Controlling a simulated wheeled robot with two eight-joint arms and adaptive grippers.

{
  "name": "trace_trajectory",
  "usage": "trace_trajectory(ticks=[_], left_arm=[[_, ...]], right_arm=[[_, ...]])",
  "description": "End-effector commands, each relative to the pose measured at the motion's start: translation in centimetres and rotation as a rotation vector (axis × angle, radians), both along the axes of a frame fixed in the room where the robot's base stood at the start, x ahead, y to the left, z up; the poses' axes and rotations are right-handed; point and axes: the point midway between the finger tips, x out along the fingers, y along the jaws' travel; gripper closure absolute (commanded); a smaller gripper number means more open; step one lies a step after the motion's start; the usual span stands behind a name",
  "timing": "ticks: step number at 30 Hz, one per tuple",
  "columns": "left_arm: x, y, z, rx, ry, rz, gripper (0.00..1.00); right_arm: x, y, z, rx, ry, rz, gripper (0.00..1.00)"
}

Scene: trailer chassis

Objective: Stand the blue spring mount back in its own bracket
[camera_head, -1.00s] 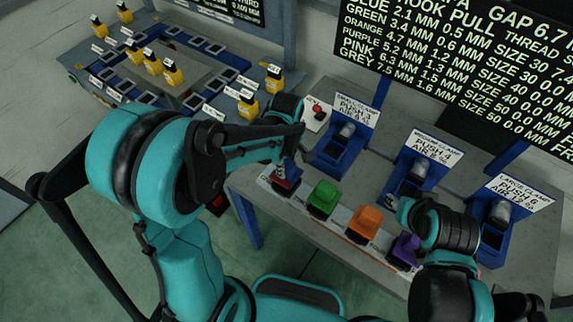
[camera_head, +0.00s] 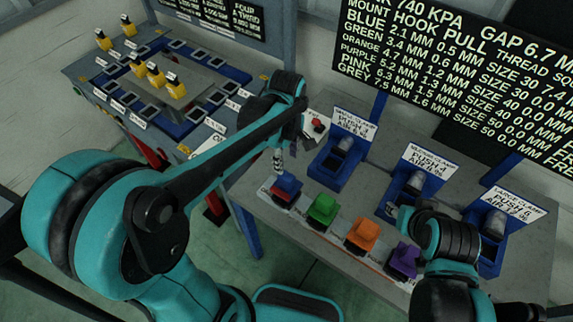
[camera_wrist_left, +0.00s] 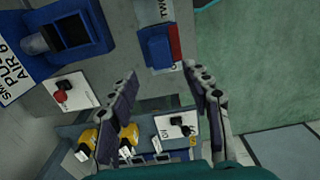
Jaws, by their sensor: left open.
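The blue spring mount (camera_head: 286,187) stands on the pale strip at the left end of the row of coloured mounts. It looks upright, with red at its near side; how it is seated cannot be made out. In the left wrist view the blue mount (camera_wrist_left: 157,47) lies just beyond the fingertips. My left gripper (camera_head: 284,158) is above and behind the mount, apart from it. Its fingers (camera_wrist_left: 160,76) are spread and empty in the wrist view. My right gripper (camera_head: 400,215) is near the purple mount, its fingers mostly hidden by its arm.
Green (camera_head: 323,209), orange (camera_head: 362,234) and purple (camera_head: 404,261) mounts stand along the strip. Blue clamp stations (camera_head: 335,168) with signs line the bench behind. A red button box (camera_head: 317,126) is close to my left wrist. Yellow units stand on the left bench.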

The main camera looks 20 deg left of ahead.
Motion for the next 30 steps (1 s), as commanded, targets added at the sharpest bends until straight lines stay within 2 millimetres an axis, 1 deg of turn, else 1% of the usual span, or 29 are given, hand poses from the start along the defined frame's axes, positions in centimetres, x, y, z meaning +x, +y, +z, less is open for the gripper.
trace_trajectory(ticks=[1,5,8,11,15,18,22,26,30], left_arm=[[0.0,0.0,0.6,0.000,0.000,0.000,0.51],[-0.4,0.2,1.5,-0.002,-0.016,-0.032,0.51],[-1.5,0.7,2.4,-0.002,-0.073,-0.138,0.51],[-3.4,1.7,3.5,0.015,-0.168,-0.323,0.51],[-6.3,2.9,4.5,0.091,-0.325,-0.633,0.51],[-8.0,3.6,4.7,0.173,-0.416,-0.836,0.51],[-9.4,4.3,4.5,0.282,-0.495,-1.033,0.51],[-10.1,4.6,4.3,0.356,-0.533,-1.145,0.51],[-10.3,4.7,4.3,0.382,-0.542,-1.182,0.51]], right_arm=[[0.0,0.0,0.2,0.000,0.000,0.000,0.60],[0.0,0.0,0.2,0.000,0.000,0.000,0.60],[0.0,0.0,0.2,0.000,0.000,0.000,0.60],[0.0,0.0,0.2,0.000,0.000,0.000,0.60],[0.0,0.0,0.2,0.000,0.000,0.000,0.60],[0.0,0.0,0.2,0.000,0.000,0.000,0.60],[0.0,0.0,0.2,0.000,0.000,0.000,0.60],[0.0,0.0,0.2,0.000,0.000,0.000,0.60],[0.0,0.0,0.2,0.000,0.000,0.000,0.60]])
